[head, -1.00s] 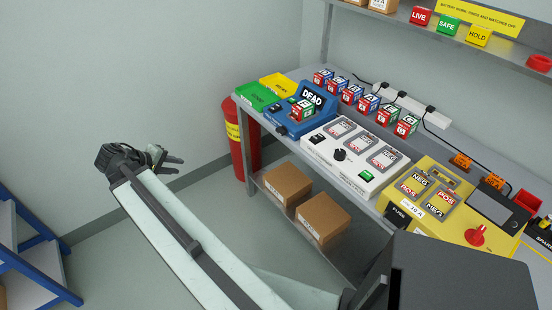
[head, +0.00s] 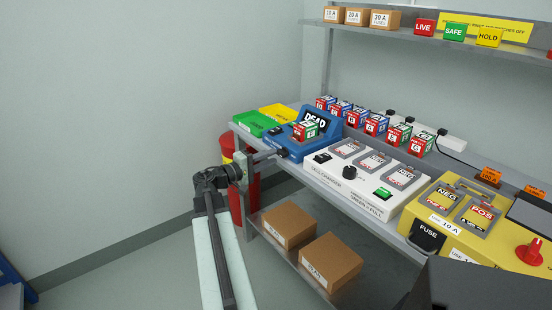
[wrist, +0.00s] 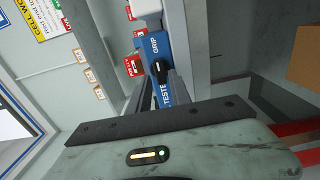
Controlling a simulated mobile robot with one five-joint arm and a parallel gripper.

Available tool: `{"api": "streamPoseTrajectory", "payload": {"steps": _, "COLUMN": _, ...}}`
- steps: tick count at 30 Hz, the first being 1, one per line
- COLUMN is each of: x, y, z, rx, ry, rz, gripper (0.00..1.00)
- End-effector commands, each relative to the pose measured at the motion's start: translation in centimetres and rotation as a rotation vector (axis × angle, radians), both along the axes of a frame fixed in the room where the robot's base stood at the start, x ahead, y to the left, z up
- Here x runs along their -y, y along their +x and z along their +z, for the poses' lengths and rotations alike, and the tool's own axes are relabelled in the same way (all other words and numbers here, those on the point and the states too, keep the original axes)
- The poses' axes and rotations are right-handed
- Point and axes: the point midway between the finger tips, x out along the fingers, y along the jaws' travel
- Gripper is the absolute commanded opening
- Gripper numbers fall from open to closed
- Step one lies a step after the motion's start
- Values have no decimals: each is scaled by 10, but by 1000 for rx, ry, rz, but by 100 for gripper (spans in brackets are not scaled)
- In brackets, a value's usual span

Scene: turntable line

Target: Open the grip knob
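The blue tester (head: 322,127) stands on the bench with a "DEAD" display and a red, green and white block (head: 305,130) on it. Its black grip knob (head: 282,153) is on the front face. In the wrist view the knob (wrist: 159,73) sits beside the printed word GRIP on the blue face. My gripper (head: 270,155) points at this face from the left front.
A white charger (head: 360,175) and yellow fuse unit (head: 445,222) stand to the right on the bench. Green (head: 254,123) and yellow (head: 280,113) trays lie behind left. Boxes (head: 331,262) sit on the lower shelf. A red cylinder (head: 251,199) stands below the bench end.

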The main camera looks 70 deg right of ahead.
Motion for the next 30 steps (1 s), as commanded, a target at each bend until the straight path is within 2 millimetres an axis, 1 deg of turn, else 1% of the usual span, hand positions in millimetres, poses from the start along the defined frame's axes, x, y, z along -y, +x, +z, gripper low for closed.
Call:
{"api": "streamPoseTrajectory", "payload": {"steps": 1, "x": 8, "y": -5, "z": 0, "rx": 0, "ry": 0, "rz": -3, "gripper": 25}}
{"api": "streamPoseTrajectory", "payload": {"steps": 3, "x": 17, "y": -10, "z": 0, "rx": 1, "ry": 1, "rz": -2, "gripper": 25}}
{"api": "streamPoseTrajectory", "payload": {"steps": 6, "x": 24, "y": -15, "z": 0, "rx": 1, "ry": 1, "rz": -2, "gripper": 25}}
{"api": "streamPoseTrajectory", "payload": {"steps": 14, "x": 26, "y": -17, "z": 0, "rx": 1, "ry": 1, "rz": 0, "gripper": 25}}
{"api": "streamPoseTrajectory", "payload": {"steps": 15, "x": 26, "y": -17, "z": 0, "rx": 1, "ry": 1, "rz": -1, "gripper": 22}}
{"api": "streamPoseTrajectory", "payload": {"steps": 17, "x": 26, "y": -17, "z": 0, "rx": 1, "ry": 1, "rz": -1, "gripper": 5}}
{"api": "streamPoseTrajectory", "payload": {"steps": 18, "x": 26, "y": -17, "z": -1, "rx": 1, "ry": 1, "rz": -1, "gripper": 0}}
{"api": "streamPoseTrajectory", "payload": {"steps": 20, "x": 26, "y": -17, "z": -1, "rx": 1, "ry": 0, "rz": -1, "gripper": 0}}
{"api": "streamPoseTrajectory", "payload": {"steps": 21, "x": 18, "y": -20, "z": -1, "rx": 1, "ry": 0, "rz": -2, "gripper": 0}}
{"api": "streamPoseTrajectory", "payload": {"steps": 24, "x": 24, "y": -18, "z": -1, "rx": -1, "ry": 3, "rz": -3, "gripper": 0}}
{"api": "streamPoseTrajectory", "payload": {"steps": 30, "x": 26, "y": -17, "z": -1, "rx": -40, "ry": 27, "rz": -2, "gripper": 0}}
